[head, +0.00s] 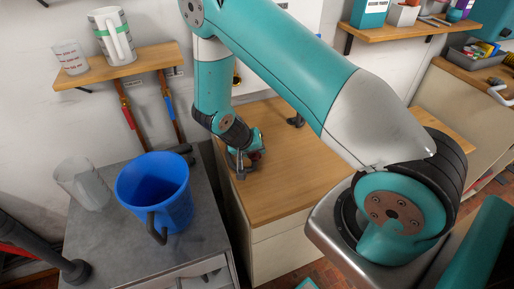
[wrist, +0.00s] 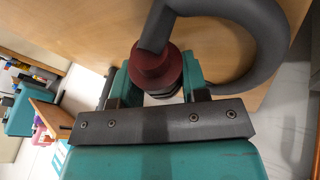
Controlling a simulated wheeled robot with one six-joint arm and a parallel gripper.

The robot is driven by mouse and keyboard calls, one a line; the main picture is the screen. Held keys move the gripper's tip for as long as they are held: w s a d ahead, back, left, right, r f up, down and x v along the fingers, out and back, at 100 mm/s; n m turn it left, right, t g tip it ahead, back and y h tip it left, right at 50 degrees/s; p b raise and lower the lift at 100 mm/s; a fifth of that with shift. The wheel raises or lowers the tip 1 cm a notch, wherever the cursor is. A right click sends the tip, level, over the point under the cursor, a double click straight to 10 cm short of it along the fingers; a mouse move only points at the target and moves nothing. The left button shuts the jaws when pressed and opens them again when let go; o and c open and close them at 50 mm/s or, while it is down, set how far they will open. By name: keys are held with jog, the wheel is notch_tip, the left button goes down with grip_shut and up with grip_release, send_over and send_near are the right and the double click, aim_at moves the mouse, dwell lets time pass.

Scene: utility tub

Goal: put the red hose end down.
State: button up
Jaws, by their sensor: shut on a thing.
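The red hose end (wrist: 154,68) is a dark red collar on a thick grey hose (wrist: 272,40) that curves away to the right in the wrist view. My gripper (wrist: 155,84) is shut on it, with a teal finger on each side. In the head view my gripper (head: 243,165) is low over the wooden counter (head: 285,195), near its left edge. Only a small bit of red shows there; my gripper hides most of the hose end. I cannot tell whether the hose end touches the wood.
Left of the counter is a grey tub unit (head: 110,245) with a blue jug (head: 155,190) and a clear cup (head: 82,184) on it. Copper pipes with a red and a blue handle (head: 170,108) run down the wall. A small dark fitting (head: 296,120) stands at the counter's back. The counter's front is clear.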

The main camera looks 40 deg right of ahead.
jog(key=shift+f+b, duration=0.3)
jog(key=shift+f, duration=0.1)
jog(key=o, duration=0.9)
jog(key=shift+o, duration=0.2)
jog(key=shift+a, duration=0.1)
jog(key=shift+w+r, duration=0.1)
